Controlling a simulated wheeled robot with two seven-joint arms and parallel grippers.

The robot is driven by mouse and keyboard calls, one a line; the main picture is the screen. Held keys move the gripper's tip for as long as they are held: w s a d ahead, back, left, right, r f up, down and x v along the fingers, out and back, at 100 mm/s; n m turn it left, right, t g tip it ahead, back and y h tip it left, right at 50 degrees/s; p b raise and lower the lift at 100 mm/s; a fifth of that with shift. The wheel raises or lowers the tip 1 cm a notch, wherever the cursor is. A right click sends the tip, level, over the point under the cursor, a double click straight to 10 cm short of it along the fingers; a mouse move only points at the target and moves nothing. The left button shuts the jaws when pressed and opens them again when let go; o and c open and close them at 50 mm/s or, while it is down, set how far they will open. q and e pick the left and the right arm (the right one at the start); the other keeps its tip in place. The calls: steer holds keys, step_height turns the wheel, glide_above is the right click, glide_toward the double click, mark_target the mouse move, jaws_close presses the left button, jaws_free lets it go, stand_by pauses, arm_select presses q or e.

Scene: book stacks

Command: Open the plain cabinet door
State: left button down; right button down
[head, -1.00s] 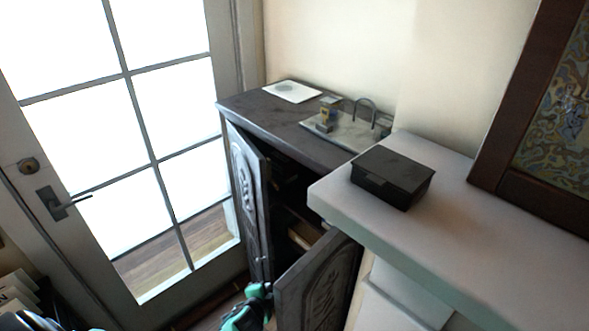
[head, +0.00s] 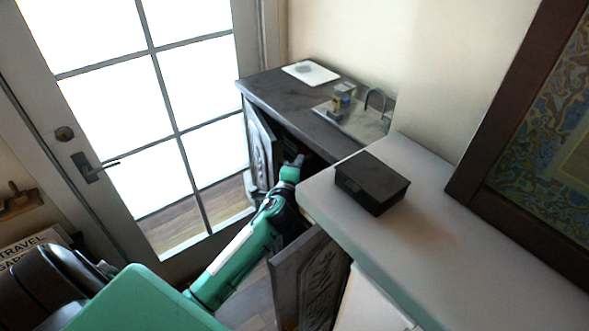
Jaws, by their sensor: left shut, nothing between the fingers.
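The dark cabinet (head: 285,103) stands against the wall, its top at a slant in view. Its left door (head: 260,150), with a carved panel, stands open. Its right door (head: 308,285), also carved, stands swung out toward me. My left gripper (head: 297,161) is shut and empty at the cabinet's opening, between the two doors, nearer the left one. I cannot tell whether it touches the left door. My green left arm crosses in front of the opening and hides much of the inside. My right gripper is not in view.
A white ledge (head: 450,235) with a black box (head: 371,182) on it juts out just right of the opening. A tray (head: 355,122) and a white sheet (head: 311,73) lie on the cabinet top. A glazed door (head: 150,110) stands at left, with some floor free before it.

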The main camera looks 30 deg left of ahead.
arm_select(q)
steer(key=a+p, duration=0.2)
steer(key=a, duration=0.1)
steer(key=shift+s+p, duration=0.35)
steer(key=shift+w, duration=0.1)
steer(key=shift+a, duration=0.1)
